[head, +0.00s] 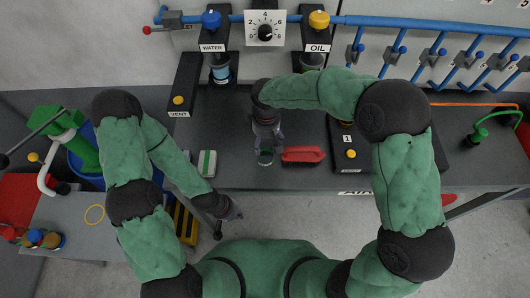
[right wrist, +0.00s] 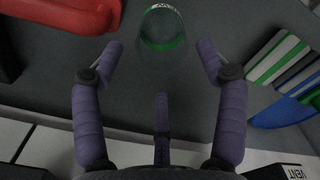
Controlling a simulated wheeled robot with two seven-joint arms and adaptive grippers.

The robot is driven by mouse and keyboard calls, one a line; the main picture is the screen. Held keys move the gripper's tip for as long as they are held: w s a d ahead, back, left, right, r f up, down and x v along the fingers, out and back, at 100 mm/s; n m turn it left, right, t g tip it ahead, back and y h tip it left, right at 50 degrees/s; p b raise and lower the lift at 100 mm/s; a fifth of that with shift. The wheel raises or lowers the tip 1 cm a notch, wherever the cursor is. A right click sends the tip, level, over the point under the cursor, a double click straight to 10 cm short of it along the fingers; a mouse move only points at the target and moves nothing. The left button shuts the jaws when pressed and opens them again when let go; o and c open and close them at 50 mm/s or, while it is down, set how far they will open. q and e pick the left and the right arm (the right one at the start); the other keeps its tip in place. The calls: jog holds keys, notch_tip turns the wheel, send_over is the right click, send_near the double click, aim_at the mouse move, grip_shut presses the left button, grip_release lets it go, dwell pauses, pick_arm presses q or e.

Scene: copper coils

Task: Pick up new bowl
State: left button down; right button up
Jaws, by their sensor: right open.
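A small clear glass vessel with a green band (right wrist: 163,30) is at the top of the right wrist view, just beyond my right fingertips. It may be the bowl; its full shape is hard to tell. In the head view the vessel (head: 265,157) stands on the dark bench near its front edge. My right gripper (head: 268,138) reaches down from above, right behind it. In the right wrist view its purple fingers (right wrist: 160,52) are spread with nothing held. My left gripper (head: 231,212) hangs low in front of the bench, away from the vessel; its jaws are too small to read.
A red object (head: 303,154) lies close to the right of the vessel. A green-and-white block (head: 207,163) lies to the left. WATER (head: 212,46) and OIL (head: 318,46) dispensers stand at the back. A blue bin (head: 84,158) is at far left. The bench between the vessel and the green-and-white block is clear.

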jog(key=b, duration=0.4)
send_over(266, 155)
jog(key=shift+s+f, duration=0.25)
jog(key=shift+f, duration=1.1)
jog(key=shift+s+f, duration=0.2)
jog(key=shift+f, duration=1.15)
notch_tip(266, 155, down, 5)
jog(key=b, duration=0.3)
jog(key=shift+w+a+r, duration=0.1)
jog(key=shift+r, duration=0.05)
jog(key=c, duration=1)
